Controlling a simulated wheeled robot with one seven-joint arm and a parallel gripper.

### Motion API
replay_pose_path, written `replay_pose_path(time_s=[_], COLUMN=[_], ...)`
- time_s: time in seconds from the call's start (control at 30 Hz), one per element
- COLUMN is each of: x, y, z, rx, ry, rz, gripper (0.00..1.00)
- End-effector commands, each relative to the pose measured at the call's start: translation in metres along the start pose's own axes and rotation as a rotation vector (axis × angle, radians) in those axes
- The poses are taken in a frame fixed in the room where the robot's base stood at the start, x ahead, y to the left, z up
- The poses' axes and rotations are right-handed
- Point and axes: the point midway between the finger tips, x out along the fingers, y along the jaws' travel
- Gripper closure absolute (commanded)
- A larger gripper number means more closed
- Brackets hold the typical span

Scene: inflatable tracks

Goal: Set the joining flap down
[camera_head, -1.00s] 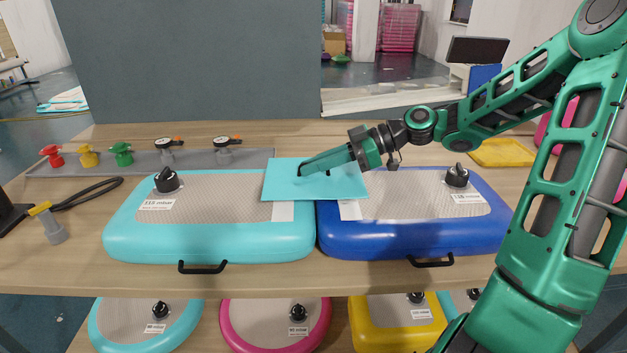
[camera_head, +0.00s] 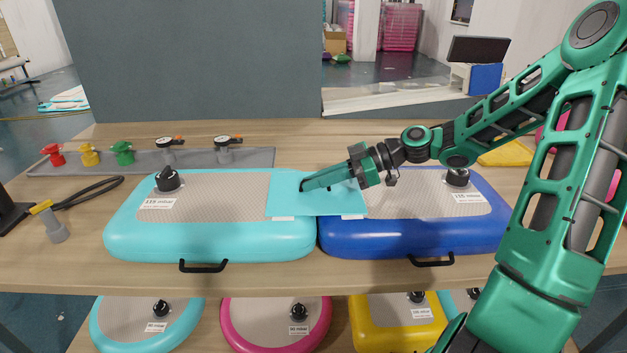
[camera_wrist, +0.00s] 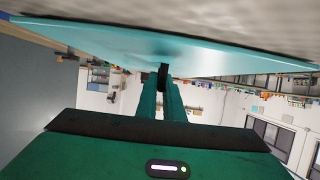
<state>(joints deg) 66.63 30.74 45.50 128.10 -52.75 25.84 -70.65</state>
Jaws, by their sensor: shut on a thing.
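The joining flap (camera_head: 290,203) is a thin turquoise sheet. In the head view it spans the seam between the turquoise inflatable track (camera_head: 215,240) on the left and the blue inflatable track (camera_head: 430,238) on the right. My gripper (camera_head: 303,187) is shut on the flap near its middle, coming in from the right. In the wrist view the flap (camera_wrist: 110,42) stretches across the top, with the fingertips (camera_wrist: 163,75) at it. White strips show along the flap's front edge. Whether the whole underside touches the tracks I cannot tell.
Each track has a black valve, on the left one (camera_head: 167,180) and the right one (camera_head: 458,176). A grey rail (camera_head: 195,158) with coloured fittings stands behind the left track. A black hand tool (camera_head: 88,193) lies at the left. More inflatables sit below the table.

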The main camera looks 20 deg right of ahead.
Motion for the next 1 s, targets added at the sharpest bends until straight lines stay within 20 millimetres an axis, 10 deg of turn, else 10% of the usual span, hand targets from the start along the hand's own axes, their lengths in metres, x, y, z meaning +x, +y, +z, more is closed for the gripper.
replay_pose_path(time_s=[0.13, 0.57, 1.0], x=[0.001, -0.004, -0.089], y=[0.0, 0.0, 0.001], z=[0.001, -0.008, -0.007], rx=[0.0, -0.001, 0.0], ry=[0.0, -0.001, -0.001], rz=[0.0, 0.002, 0.004], gripper=[0.74, 0.74, 0.74])
